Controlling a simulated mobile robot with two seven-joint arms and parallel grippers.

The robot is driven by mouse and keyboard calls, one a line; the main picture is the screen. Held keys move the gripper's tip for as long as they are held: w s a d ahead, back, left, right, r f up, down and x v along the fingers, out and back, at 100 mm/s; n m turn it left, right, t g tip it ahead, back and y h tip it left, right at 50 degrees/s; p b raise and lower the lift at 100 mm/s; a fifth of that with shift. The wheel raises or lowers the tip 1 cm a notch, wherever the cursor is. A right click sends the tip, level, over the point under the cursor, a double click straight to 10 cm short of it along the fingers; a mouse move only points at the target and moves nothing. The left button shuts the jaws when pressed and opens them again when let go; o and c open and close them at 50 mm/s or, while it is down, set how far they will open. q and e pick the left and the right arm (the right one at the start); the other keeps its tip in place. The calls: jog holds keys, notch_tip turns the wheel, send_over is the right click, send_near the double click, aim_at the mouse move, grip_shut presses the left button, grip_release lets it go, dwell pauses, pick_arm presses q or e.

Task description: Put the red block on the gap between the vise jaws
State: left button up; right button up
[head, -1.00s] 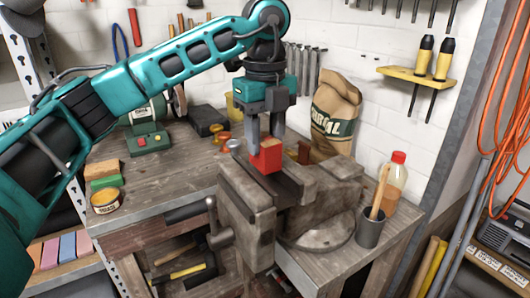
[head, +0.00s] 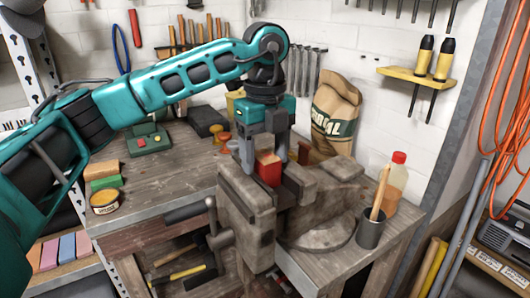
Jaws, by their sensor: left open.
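The red block (head: 268,173) sits upright on the vise (head: 247,222) at the gap between its jaws. Its top face looks brownish. How deep it rests in the gap is hidden by the front jaw. My left gripper (head: 264,160) points down above the vise with its fingers spread on either side of the block. It is open, and a small space shows between the left finger and the block. Whether the right finger touches the block I cannot tell. My right gripper is not in view.
A paper sack (head: 335,115) stands behind the vise. A bottle (head: 394,182) and a dark cup (head: 371,230) with a wooden stick stand at the right. The bench's left middle (head: 170,180) is clear.

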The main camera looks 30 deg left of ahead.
aim_at(265, 156)
pick_arm(q)
jog(key=shift+r, duration=0.25)
notch_tip(265, 156, up, 12)
jog(key=p, duration=0.2)
jog(key=shift+f, duration=0.1)
dwell(0.4)
